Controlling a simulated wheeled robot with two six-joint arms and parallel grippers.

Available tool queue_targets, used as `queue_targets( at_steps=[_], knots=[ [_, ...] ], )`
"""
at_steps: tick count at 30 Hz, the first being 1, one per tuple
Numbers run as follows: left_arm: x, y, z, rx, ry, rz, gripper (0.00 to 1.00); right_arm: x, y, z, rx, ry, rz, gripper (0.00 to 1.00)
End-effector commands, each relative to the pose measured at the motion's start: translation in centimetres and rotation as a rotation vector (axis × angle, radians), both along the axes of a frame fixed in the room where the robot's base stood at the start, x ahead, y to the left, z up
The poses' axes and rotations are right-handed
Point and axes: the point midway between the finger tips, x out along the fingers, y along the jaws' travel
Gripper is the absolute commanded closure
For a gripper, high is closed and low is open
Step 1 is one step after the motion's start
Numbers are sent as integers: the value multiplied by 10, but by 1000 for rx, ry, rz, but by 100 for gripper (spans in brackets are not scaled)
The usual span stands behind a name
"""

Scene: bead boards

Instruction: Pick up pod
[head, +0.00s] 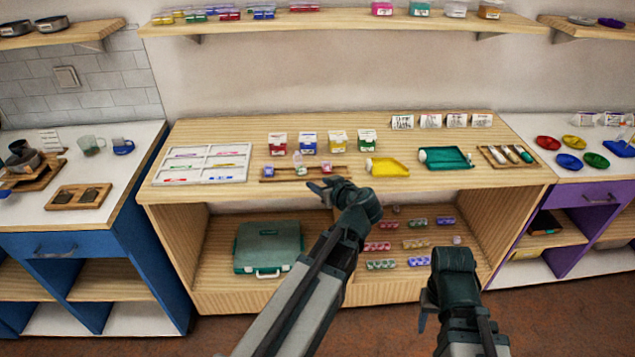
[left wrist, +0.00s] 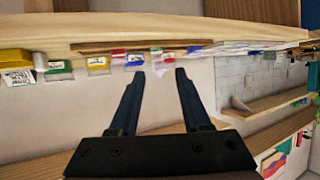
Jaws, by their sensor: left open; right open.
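A narrow wooden rail (head: 285,179) lies near the front of the middle worktop. I cannot tell which small piece is the pod. My left gripper (head: 322,187) is open and empty at the worktop's front edge, just in front of the rail's right end. In the left wrist view its two fingers (left wrist: 160,74) are spread with nothing between them, and the rail (left wrist: 125,45) shows beyond. My right gripper (head: 424,312) is open, low in front of the shelves.
Behind the rail stand red, blue, yellow and green boxes (head: 308,143). Below are a green case (head: 268,247) and several bead strips (head: 416,243).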

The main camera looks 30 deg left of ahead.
Motion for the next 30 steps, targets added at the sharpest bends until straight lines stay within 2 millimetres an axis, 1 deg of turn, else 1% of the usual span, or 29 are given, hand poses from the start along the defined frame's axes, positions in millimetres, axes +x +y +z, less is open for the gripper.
queue_targets(
  at_steps=[1,6,9,11,18,22,25,30],
  knots=[
    [2,4,-2,4,-20,4,52,0,0,-5,0,0,0,50],
    [4,7,1,9,-42,10,52,0,0,-5,0,0,0,50],
    [8,11,-2,8,-41,11,52,0,0,-9,0,0,0,50],
    [14,18,-7,8,-41,12,52,0,0,-13,0,0,0,50],
    [39,53,-25,7,-39,12,52,0,0,-31,0,0,0,50],
    [47,64,-30,8,-39,11,52,0,0,-36,0,0,0,50],
    [50,69,-31,7,-39,9,52,0,0,-37,0,0,0,50],
    [51,70,-31,7,-39,8,52,0,0,-37,0,0,0,50]
  ],
)
